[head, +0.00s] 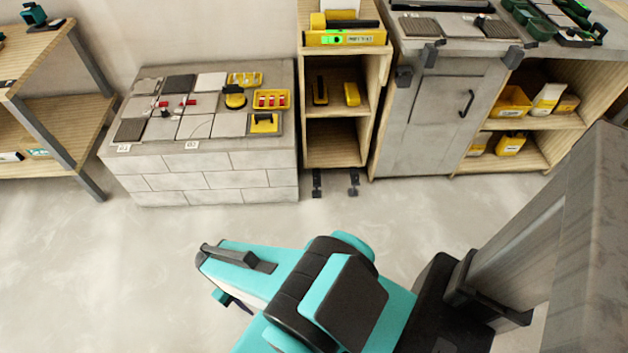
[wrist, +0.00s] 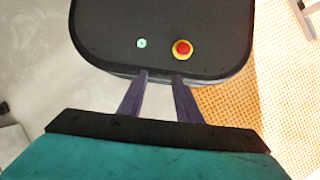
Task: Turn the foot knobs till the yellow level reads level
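The yellow level (head: 345,37) lies on top of a narrow wooden cabinet (head: 335,125), with a green display lit on its front; the reading is too small to make out. Two dark foot parts (head: 317,183) and (head: 353,182) show on the floor under the cabinet's front edge; their knobs cannot be made out clearly. My gripper (wrist: 162,75) shows two dark purple fingers spread apart, with nothing seen between them. In the head view it is low over the floor, well in front of the cabinet and mostly hidden by my arm.
A block-fronted tile bench (head: 230,165) stands left of the cabinet, with tiles and yellow trays. A grey workbench (head: 440,120) with open shelves stands close on the right. A wooden rack (head: 60,110) is far left. The floor before the cabinet is clear.

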